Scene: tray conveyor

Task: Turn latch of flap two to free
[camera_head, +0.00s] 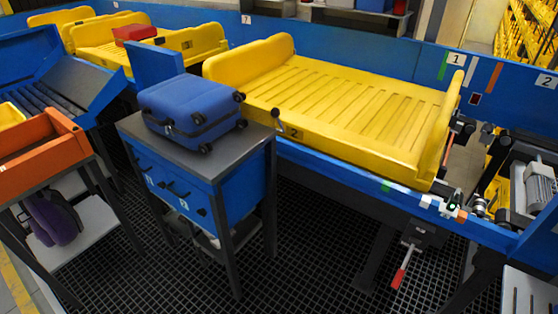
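The blue front of a small grey-topped cabinet (215,195) has small white marks, too small to read surely, and black handles (175,189). A dark knob (202,212) sits at its right part. A large yellow tray (350,142) on the conveyor carries a "2" on its near side. A round black knob (276,113) shows beside that number. I cannot tell which of these parts is the latch of flap two, nor its turn position. My gripper is not in view.
A blue suitcase (190,108) lies on the cabinet top. An orange bin (40,152) on a stand is at the left. A red-handled lever (401,272) hangs below the conveyor's blue edge at the right. Dark grating (300,255) lies bare in front of the conveyor.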

